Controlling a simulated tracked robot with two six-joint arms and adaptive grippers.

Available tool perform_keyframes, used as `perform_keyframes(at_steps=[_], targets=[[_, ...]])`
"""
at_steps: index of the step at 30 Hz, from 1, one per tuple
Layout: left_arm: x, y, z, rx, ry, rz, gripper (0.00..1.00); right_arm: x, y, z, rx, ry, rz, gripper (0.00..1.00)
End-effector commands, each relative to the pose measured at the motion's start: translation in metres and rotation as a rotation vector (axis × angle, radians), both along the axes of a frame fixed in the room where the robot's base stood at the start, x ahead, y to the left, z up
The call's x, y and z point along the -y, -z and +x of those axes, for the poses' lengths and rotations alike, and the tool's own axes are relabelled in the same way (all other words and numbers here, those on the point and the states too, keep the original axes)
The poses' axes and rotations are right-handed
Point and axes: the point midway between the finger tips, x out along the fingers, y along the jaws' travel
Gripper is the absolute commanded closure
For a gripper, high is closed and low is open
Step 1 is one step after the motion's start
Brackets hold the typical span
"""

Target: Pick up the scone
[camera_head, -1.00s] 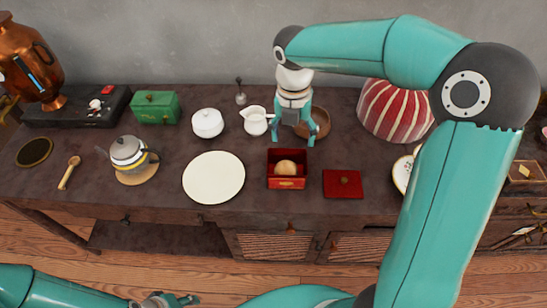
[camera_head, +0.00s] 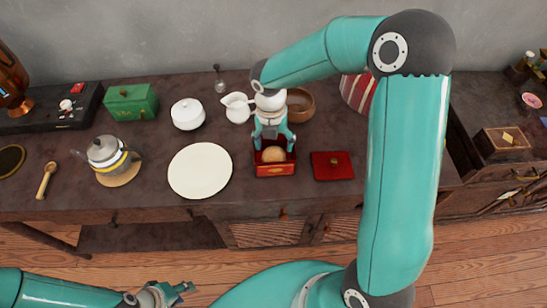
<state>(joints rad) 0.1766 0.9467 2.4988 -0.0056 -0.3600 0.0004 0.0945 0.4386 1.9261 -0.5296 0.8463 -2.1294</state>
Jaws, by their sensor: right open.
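The scone (camera_head: 273,154) is a small round tan bun inside an open red box (camera_head: 275,170) near the front of the dark sideboard. My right gripper (camera_head: 273,146) points down over the box, its teal fingers open on either side of the scone's back part. I cannot tell whether the fingers touch it. My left gripper (camera_head: 184,291) is low at the bottom of the picture, in front of the sideboard and far from the scone; its fingers are too small to judge.
A red lid (camera_head: 332,166) lies right of the box, a cream plate (camera_head: 200,171) left of it. Behind stand a white pitcher (camera_head: 236,107), a brown bowl (camera_head: 300,104) and a white sugar bowl (camera_head: 188,114). A teapot (camera_head: 107,154) is at the left. My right arm hides part of a striped shade (camera_head: 356,91).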

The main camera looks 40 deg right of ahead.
Motion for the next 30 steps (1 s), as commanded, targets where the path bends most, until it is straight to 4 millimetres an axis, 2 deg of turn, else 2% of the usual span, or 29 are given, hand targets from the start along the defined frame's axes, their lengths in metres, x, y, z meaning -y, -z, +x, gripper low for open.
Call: perform_keyframes(at_steps=[10, 14, 20, 21, 27, 30], targets=[[0.000, 0.001, 0.000, 0.000, 0.000, 0.000, 0.60, -0.004, 0.044, -0.006, -0.005, -0.002, 0.001, 0.26], [0.000, 0.001, 0.000, 0.000, 0.000, 0.000, 0.60, -0.004, 0.051, -0.006, -0.003, -0.001, 0.001, 0.26], [0.000, 0.001, 0.000, 0.000, 0.000, 0.000, 0.60, -0.004, 0.051, -0.006, -0.002, -0.001, 0.001, 0.26], [0.000, 0.001, 0.000, 0.000, 0.000, 0.000, 0.60, -0.004, 0.051, -0.006, -0.002, -0.001, 0.001, 0.35], [0.000, 0.001, 0.000, 0.000, 0.000, 0.000, 0.60, -0.004, 0.050, -0.006, -0.002, -0.001, 0.001, 0.68], [0.000, 0.001, 0.000, 0.000, 0.000, 0.000, 0.60, -0.004, 0.050, -0.006, -0.001, -0.001, 0.001, 0.68]])
